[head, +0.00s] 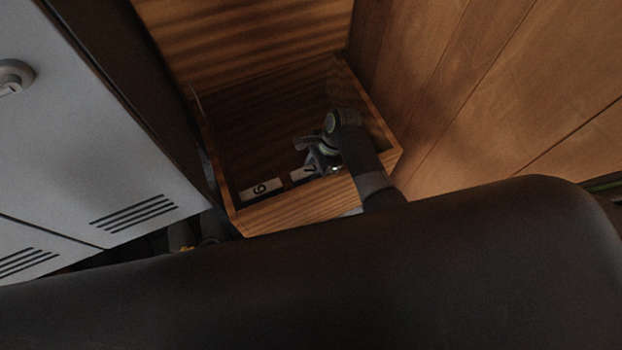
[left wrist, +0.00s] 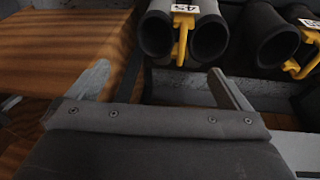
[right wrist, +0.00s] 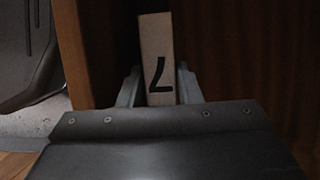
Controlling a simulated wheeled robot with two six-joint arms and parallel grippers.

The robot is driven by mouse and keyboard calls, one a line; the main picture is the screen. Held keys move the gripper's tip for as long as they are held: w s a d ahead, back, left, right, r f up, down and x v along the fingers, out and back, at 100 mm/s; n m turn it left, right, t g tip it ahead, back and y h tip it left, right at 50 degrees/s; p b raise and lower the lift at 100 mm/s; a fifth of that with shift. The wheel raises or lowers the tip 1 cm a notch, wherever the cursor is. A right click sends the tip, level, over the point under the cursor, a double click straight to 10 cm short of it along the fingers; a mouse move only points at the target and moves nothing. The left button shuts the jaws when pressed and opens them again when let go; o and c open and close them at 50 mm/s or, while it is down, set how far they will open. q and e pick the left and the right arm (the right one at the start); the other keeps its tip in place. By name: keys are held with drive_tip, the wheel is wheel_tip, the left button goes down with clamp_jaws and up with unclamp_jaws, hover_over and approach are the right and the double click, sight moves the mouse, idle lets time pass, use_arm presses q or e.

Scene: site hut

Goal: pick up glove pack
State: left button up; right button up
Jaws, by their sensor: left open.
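A pale glove pack marked 7 (right wrist: 158,50) stands upright in the right wrist view. It also shows in the head view (head: 296,175) at the front of a wooden box. My right gripper (right wrist: 160,90) has one finger on each side of the pack, close against its lower part, and looks shut on it. In the head view my right gripper (head: 312,163) is inside the box. A second pale pack (head: 261,189), marked 6 or 9, stands to its left. My left gripper (left wrist: 165,85) is open and empty in the left wrist view.
The wooden box (head: 290,208) has low walls around the packs. A grey locker (head: 90,110) stands at left and wood panelling at right. In the left wrist view, dark paired tubes, perhaps boots, with yellow clips (left wrist: 181,38) hang beyond my left gripper.

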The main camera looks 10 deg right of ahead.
clamp_jaws()
use_arm(q)
drive_tip(key=shift+f, duration=0.15)
